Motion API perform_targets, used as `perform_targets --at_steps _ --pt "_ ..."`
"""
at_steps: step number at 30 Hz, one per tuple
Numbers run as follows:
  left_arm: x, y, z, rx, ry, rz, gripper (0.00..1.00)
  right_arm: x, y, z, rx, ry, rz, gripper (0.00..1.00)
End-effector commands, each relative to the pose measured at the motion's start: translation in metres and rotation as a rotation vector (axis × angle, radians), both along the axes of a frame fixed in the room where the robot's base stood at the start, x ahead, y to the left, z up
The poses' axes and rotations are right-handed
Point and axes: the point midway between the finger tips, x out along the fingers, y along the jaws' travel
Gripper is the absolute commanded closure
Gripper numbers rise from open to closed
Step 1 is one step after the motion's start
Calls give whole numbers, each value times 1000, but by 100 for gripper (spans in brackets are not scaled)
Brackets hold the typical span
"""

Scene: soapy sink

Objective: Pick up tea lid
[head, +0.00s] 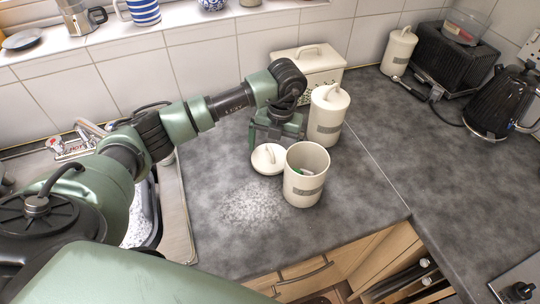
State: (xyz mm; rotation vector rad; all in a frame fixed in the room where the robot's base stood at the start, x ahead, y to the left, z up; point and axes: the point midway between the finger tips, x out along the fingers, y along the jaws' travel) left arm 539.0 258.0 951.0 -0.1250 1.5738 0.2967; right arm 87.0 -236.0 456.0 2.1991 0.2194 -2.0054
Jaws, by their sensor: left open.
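The tea lid, a round cream lid with a raised handle (268,160), lies on the grey worktop (225,185), just left of an open cream canister (304,180). Something green and pale shows inside that canister. My left gripper (268,146) points down directly above and behind the lid. It is open, with one finger visible on its left side. I cannot tell whether it touches the lid. My right gripper is not in view.
A lidded cream canister (327,115) stands just right of my left gripper. A cream bread bin (308,70) is behind. A sink (170,215) lies left. A black kettle (500,100) and a toaster (450,62) are far right. The worktop's front right is clear.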

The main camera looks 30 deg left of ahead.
Motion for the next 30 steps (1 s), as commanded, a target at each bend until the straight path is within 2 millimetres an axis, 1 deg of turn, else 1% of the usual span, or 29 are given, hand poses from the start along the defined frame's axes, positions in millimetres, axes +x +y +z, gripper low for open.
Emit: perform_targets --at_steps 2,3,5,6,8,9,20,21,22,24,26,30 --pt "0 0 0 0 0 0 0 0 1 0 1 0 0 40" --pt "0 0 0 0 0 0 3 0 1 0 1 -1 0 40" --pt "0 0 0 0 0 0 19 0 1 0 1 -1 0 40" --pt "0 0 0 0 0 0 31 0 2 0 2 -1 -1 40" --pt "0 0 0 0 0 0 47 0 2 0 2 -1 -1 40" --pt "0 0 0 0 0 0 51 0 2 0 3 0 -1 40" --pt "0 0 1 -1 0 0 51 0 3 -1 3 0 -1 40" --pt "0 0 2 -1 -1 0 58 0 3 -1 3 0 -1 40" --pt "1 0 4 -1 -1 0 59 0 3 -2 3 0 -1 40" --pt "1 0 8 -1 -3 0 76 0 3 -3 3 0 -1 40" --pt "1 0 14 -1 -4 0 76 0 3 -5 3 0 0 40" --pt "2 0 36 -1 -7 -1 76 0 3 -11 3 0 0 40"
